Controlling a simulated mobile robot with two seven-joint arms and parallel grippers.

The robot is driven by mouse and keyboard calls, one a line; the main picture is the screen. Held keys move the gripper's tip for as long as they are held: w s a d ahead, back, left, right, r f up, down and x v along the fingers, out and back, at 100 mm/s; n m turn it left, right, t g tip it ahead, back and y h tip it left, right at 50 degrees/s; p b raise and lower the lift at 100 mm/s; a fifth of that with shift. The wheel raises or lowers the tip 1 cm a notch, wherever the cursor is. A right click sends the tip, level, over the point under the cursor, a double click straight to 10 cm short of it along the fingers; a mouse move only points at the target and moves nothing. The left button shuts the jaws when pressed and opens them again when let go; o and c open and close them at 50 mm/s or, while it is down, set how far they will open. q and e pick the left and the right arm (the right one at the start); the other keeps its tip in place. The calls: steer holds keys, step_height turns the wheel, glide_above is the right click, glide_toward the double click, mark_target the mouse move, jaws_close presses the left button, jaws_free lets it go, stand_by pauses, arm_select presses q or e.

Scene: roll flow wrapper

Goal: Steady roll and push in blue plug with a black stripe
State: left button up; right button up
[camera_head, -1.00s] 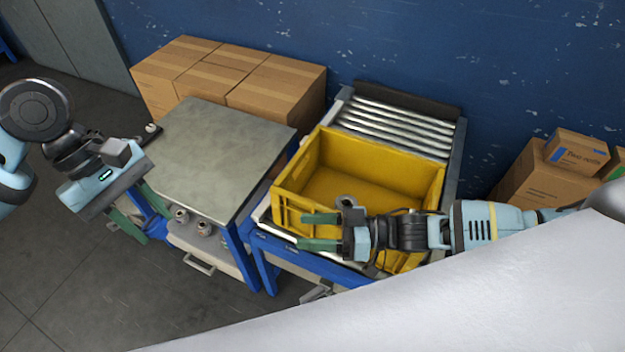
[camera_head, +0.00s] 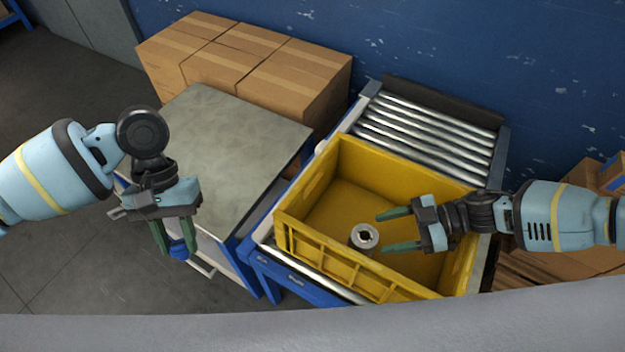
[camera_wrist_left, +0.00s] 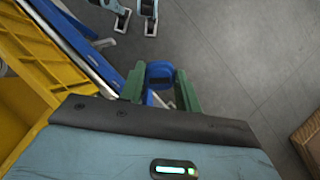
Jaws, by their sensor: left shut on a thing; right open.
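The roll (camera_head: 364,237) is a grey cylinder with a hole in its top end. It stands upright inside the yellow crate, near its front wall. My right gripper (camera_head: 383,232) is open just right of the roll, its green fingers pointing at it; whether they touch it is unclear. My left gripper (camera_head: 175,238) is shut on the blue plug (camera_head: 179,250) in front of the metal-topped table, left of the crate. The plug also shows between the green fingers in the left wrist view (camera_wrist_left: 160,70), with a dark band on it.
The yellow crate (camera_head: 292,240) sits on a roller conveyor (camera_head: 430,135). The metal-topped table (camera_head: 235,135) stands to its left, its top bare. Cardboard boxes (camera_head: 240,60) are behind the table, more (camera_head: 570,240) at the right. A blue wall closes the back.

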mark_target(371, 236)
arm_select(q)
steer(key=shift+s, duration=0.1)
arm_select(e)
steer(key=shift+a+f, duration=0.2)
steer(key=shift+a, duration=0.3)
arm_select(q)
steer(key=shift+f, duration=0.3)
arm_select(e)
steer(key=shift+x, duration=3.2)
steer(key=c, duration=0.9)
steer(key=shift+o, duration=0.2)
